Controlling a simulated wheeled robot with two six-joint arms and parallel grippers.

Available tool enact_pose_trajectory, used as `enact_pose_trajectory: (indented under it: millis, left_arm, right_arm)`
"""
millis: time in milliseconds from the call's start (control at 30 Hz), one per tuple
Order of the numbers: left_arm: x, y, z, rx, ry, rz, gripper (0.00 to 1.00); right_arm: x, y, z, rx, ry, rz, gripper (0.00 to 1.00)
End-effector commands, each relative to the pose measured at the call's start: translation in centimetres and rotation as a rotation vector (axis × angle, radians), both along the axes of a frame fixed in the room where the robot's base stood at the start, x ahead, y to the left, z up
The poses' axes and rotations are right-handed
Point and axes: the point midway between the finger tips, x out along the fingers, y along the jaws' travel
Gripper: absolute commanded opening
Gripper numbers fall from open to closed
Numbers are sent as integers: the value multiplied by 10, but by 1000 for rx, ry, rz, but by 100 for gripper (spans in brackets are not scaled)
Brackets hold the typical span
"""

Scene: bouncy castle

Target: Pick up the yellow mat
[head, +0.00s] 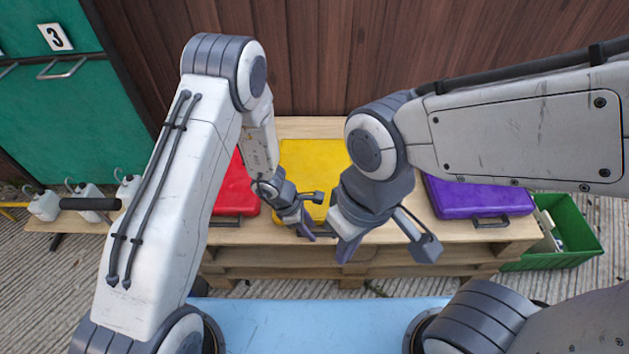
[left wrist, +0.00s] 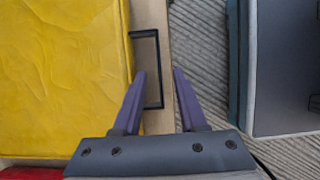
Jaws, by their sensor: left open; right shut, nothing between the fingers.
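The yellow mat (head: 312,160) lies flat on a wooden pallet, between a red mat and a purple mat, partly hidden by my arms. In the left wrist view the mat (left wrist: 62,75) fills the left side, and its black handle (left wrist: 146,33) sticks out from its edge. My left gripper (head: 310,232) is at the mat's front edge. In the left wrist view its purple fingers (left wrist: 159,72) are open, with the handle's outer bar between them in the picture; contact cannot be told. My right gripper (head: 347,250) is shut and empty, in front of the mat's right side.
The red mat (head: 236,190) is to the left and the purple mat (head: 478,196) to the right on the pallet (head: 272,234). A green crate (head: 578,232) stands at the right. White jugs (head: 88,196) stand at the left. A wooden wall rises behind.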

Motion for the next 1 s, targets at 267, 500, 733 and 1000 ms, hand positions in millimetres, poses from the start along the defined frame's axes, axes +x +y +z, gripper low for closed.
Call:
enact_pose_trajectory:
  millis: [267, 500, 733, 1000]
  left_arm:
    - [0, -9, -22, 0, 0, -1, 41]
    - [0, -9, -21, 0, 0, -1, 11]
    - [0, -9, -21, 0, 0, -1, 0]
    - [0, -9, -21, 0, -1, -1, 0]
  right_arm:
    - [0, 0, -8, 0, 0, 0, 0]
    - [0, 0, -8, 0, 0, 0, 0]
    - [0, 0, -8, 0, 0, 0, 0]
    - [0, 0, -8, 0, 0, 0, 0]
